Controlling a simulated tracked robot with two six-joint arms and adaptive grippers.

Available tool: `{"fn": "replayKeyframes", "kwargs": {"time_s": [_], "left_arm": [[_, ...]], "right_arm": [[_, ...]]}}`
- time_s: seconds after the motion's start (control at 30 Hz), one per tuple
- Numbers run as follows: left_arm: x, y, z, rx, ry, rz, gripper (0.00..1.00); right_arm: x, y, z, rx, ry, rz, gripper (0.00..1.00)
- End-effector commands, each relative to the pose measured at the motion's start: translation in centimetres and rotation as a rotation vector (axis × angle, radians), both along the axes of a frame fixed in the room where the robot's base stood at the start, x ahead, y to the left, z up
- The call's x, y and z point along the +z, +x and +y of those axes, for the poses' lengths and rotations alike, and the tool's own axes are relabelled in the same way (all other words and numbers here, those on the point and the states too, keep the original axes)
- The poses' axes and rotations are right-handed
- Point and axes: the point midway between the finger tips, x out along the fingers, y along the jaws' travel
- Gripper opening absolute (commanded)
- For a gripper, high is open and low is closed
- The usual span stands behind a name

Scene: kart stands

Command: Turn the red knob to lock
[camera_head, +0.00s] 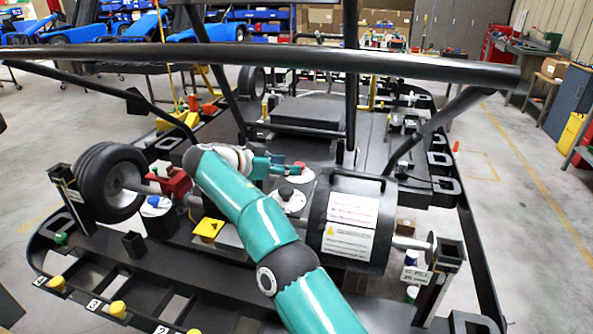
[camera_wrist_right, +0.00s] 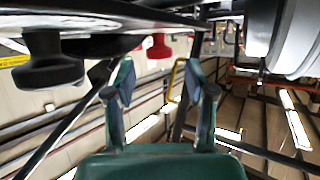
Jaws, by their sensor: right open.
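The red knob (camera_head: 300,165) shows as a small red shape on a white round plate (camera_head: 307,175) in the middle of the kart, partly hidden by my gripper. In the right wrist view the red knob (camera_wrist_right: 159,47) stands out beyond and between the fingertips, apart from them. My right gripper (camera_head: 284,165) is just left of the red knob, with its fingers pointing at it. In the wrist view its two green fingers (camera_wrist_right: 165,80) are spread apart with nothing between them. My left gripper is not in view.
A black knob on a white plate (camera_head: 288,195) sits nearer than the red one; this black knob (camera_wrist_right: 50,65) looms at left in the wrist view. A black drum with labels (camera_head: 350,220) stands to the right. Dark frame bars (camera_head: 260,56) cross above the kart. A blue knob (camera_head: 154,201) is at left.

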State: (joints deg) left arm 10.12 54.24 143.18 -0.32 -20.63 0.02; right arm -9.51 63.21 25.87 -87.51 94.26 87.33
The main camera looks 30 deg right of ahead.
Motion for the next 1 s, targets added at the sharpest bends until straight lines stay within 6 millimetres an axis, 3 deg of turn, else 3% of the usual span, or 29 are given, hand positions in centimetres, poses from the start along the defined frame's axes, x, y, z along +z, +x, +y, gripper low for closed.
{"fn": "replayKeyframes", "kwargs": {"time_s": [0.23,0.6,0.93,1.0], "left_arm": [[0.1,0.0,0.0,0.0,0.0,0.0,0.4],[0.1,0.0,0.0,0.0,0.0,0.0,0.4],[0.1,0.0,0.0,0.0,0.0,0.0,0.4],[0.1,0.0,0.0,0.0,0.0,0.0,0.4]], "right_arm": [[-1.1,0.3,-2.8,0.0,0.0,0.0,0.55],[-1.3,0.3,-3.3,0.0,0.0,0.0,0.55],[-1.3,0.3,-3.3,0.001,0.0,0.0,0.01],[-1.3,0.3,-3.3,0.001,0.0,0.0,0.0]]}}
